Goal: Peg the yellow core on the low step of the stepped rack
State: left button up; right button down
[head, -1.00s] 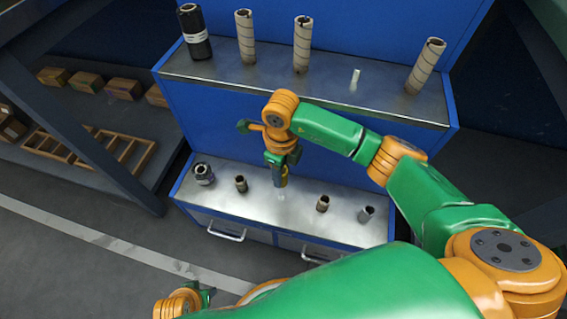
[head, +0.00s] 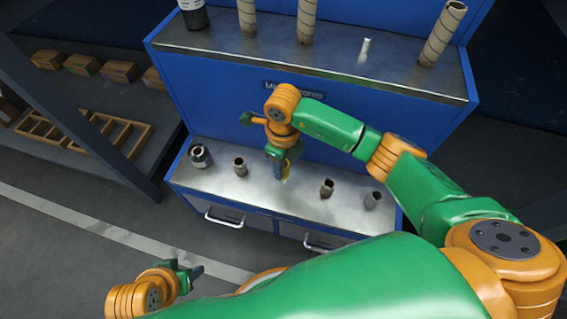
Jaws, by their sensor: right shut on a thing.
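The stepped rack is blue with metal tops; its low step (head: 240,197) lies below the high step (head: 300,62). My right gripper (head: 284,168) points down over the middle of the low step, between the cores standing there. It is shut on the yellow core (head: 287,173), of which only a small strip shows beneath the fingers. The gripper hides most of the core, and I cannot tell whether its lower end is around a peg or above it. My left gripper (head: 193,275) is low at the left, away from the rack; its finger gap is unclear.
Tall cores and a bare pale peg (head: 364,49) stand on the high step. Boxes (head: 82,65) stand at left.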

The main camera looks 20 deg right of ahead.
jog(key=shift+f, duration=0.1)
dwell(0.5)
jog(key=shift+f+b, duration=0.3)
jog(key=shift+f+b, duration=0.5)
jog(key=shift+f, duration=0.1)
jog(key=shift+f, duration=0.1)
dwell(0.3)
jog(key=shift+f+b, duration=0.85)
jog(key=shift+f, duration=0.1)
jog(key=shift+f, duration=0.1)
